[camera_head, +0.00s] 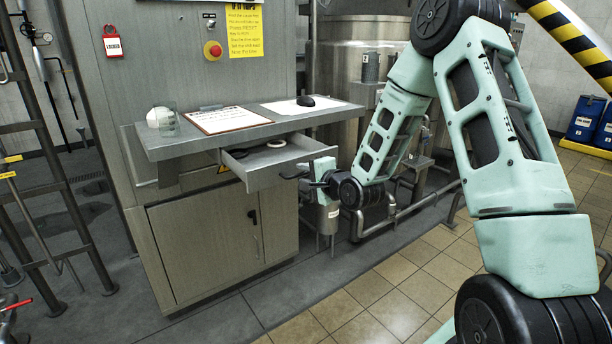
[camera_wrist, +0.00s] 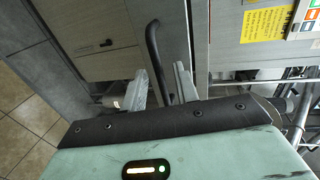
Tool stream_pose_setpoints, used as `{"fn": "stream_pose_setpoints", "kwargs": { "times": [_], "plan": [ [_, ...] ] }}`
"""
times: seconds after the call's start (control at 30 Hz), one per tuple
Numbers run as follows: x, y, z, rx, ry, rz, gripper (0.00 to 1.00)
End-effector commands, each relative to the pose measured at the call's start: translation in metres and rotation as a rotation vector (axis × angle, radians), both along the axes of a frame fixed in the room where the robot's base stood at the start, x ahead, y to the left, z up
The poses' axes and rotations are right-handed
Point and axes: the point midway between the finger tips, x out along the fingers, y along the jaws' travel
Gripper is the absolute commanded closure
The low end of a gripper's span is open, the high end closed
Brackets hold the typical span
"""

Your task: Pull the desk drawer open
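The desk drawer (camera_head: 255,179) stands pulled out from under the steel desk top, with its inside showing. Its dark handle (camera_head: 292,176) is on the front; in the wrist view the black curved handle (camera_wrist: 154,50) runs down between my fingers. My gripper (camera_head: 312,183) is at the drawer front, by the handle. In the wrist view my gripper (camera_wrist: 162,85) has its two grey fingers apart, one on each side of the handle, with a gap beside it. Contact with the handle cannot be made out.
The drawer holds a light ring (camera_head: 276,143) and dark items. On the desk top (camera_head: 160,150) lie a clipboard (camera_head: 229,120), a black mouse (camera_head: 305,101) and a white rounded object (camera_head: 161,118). A cabinet door (camera_head: 206,246) is below. Pipes (camera_head: 400,219) run at right; tiled floor (camera_head: 370,290) is clear in front.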

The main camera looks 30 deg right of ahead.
Motion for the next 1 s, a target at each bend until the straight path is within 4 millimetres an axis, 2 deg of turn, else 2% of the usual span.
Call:
{"fn": "stream_pose_setpoints", "kwargs": {
  "times": [0.37,0.53,0.77,1.0],
  "plan": [
    [-0.006,-0.001,0.002,0.0,-0.001,-0.002,0.7],
    [-0.032,-0.002,0.009,0.001,0.0,-0.002,0.7],
    [-0.085,-0.004,0.02,0.0,0.002,-0.003,0.7],
    [-0.089,-0.006,0.027,0.004,0.001,0.002,0.7]
  ]
}}
